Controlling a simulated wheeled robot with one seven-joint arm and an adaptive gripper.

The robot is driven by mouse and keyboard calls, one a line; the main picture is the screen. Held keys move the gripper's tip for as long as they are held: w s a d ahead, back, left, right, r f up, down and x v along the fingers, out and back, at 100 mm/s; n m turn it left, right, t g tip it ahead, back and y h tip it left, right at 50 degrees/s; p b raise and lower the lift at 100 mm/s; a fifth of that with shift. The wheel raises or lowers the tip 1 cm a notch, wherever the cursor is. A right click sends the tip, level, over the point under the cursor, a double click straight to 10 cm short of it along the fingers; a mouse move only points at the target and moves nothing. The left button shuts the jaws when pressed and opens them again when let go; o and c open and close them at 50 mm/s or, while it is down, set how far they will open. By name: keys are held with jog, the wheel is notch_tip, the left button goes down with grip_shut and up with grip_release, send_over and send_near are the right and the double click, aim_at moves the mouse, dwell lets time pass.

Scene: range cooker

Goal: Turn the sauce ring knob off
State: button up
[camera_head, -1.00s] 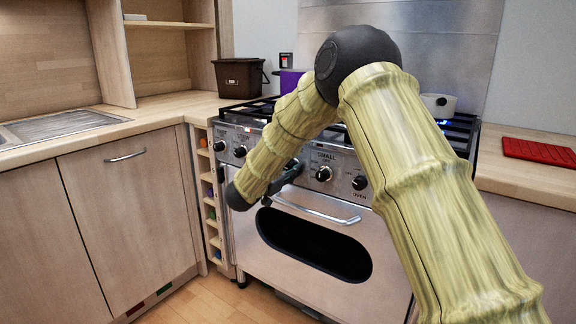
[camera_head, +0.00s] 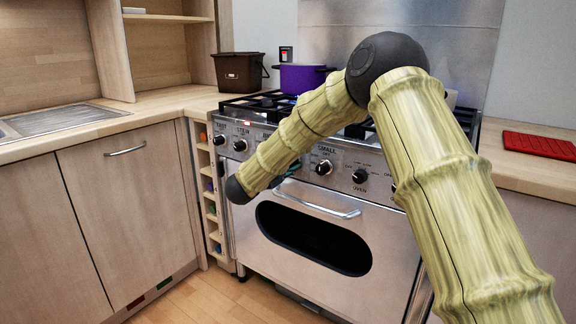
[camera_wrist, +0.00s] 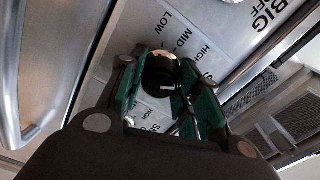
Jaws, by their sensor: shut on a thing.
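The range cooker (camera_head: 225,176) has a row of black knobs along its steel front. In the head view, my forearm crosses the middle of this row and mostly hides my gripper and the knob there. In the wrist view, my gripper (camera_wrist: 158,98) has its green-padded fingers shut on a black knob (camera_wrist: 160,72), one finger on each side. LOW, MID and HIGH are printed beside that knob. BIG and OFF are printed further right. I cannot read the name of the held knob. The SMALL knob (camera_head: 323,168) and the OVEN knob (camera_head: 360,176) show right of my forearm.
A bar handle (camera_head: 318,203) sticks out below the knobs, above the oven window. A purple pot (camera_head: 303,78) stands at the back of the hob. A brown bin (camera_head: 239,72) stands on the left worktop, and a red mat (camera_head: 540,147) lies on the right one.

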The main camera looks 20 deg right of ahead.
jog(key=m, duration=0.1)
jog(key=m+b, duration=0.1)
jog(key=m, duration=0.1)
jog(key=shift+d+f, duration=0.2)
jog(key=shift+f, duration=0.05)
jog(key=shift+r+m+b, duration=0.1)
jog(key=shift+m+b, duration=0.8)
jog(key=shift+m, duration=0.6)
jog(key=o, duration=1)
jog(key=shift+o, duration=0.2)
jog(key=shift+r, duration=0.1)
jog(key=shift+a, duration=0.1)
jog(key=v, duration=1.2)
